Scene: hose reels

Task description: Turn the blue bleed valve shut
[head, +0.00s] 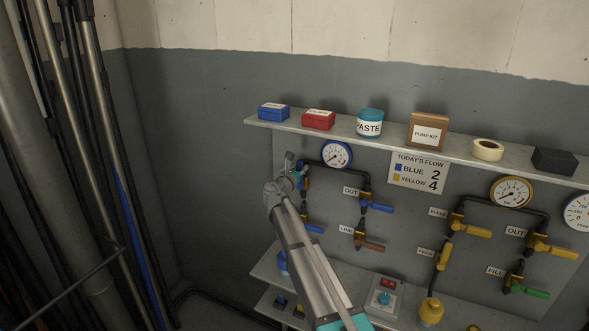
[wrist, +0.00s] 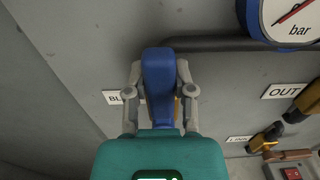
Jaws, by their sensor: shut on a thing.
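The blue bleed valve handle (wrist: 158,75) sits between the two fingers of my gripper (wrist: 160,92) in the wrist view, with a finger against each side. A small bit of brass valve body shows behind it, and a label starting "BL" (wrist: 116,98) is partly covered. In the head view my gripper (head: 293,178) is at the left end of the blue circuit's dark pipe, and my arm hides most of this valve. The handle's exact angle to its pipe cannot be told.
Right of my gripper are a blue-rimmed gauge (head: 336,154), the blue OUT handle (head: 378,207) and a brown handle (head: 371,246). Another blue handle (head: 313,229) is just below, close to my arm. A shelf (head: 395,143) with boxes and jars juts out above.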

